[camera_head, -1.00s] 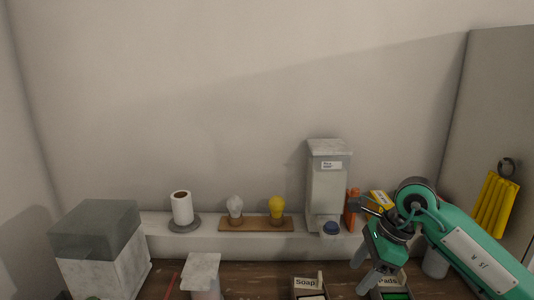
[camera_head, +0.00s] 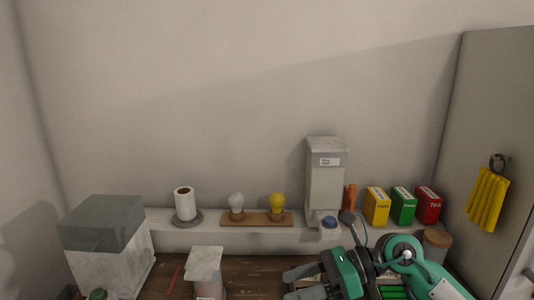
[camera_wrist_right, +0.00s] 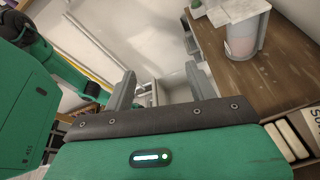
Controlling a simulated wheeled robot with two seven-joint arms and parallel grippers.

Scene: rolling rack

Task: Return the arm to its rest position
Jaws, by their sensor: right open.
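My right arm (camera_head: 400,262) comes in from the lower right of the head view, low over the front of the wooden counter. Its gripper (camera_head: 291,282) points left, with its fingers apart. In the right wrist view the two grey fingers of this gripper (camera_wrist_right: 160,72) stand apart with nothing between them. Beyond them are a pale floor area and the counter's side. My left gripper is not in view.
The wooden counter (camera_wrist_right: 228,72) runs close on the right in the wrist view, with a lidded canister (camera_wrist_right: 241,38) on it. A soap bin (camera_wrist_right: 292,138) sits near the gripper. Behind are a ledge with bulbs (camera_head: 277,201), a dispenser (camera_head: 325,185) and coloured boxes (camera_head: 403,207).

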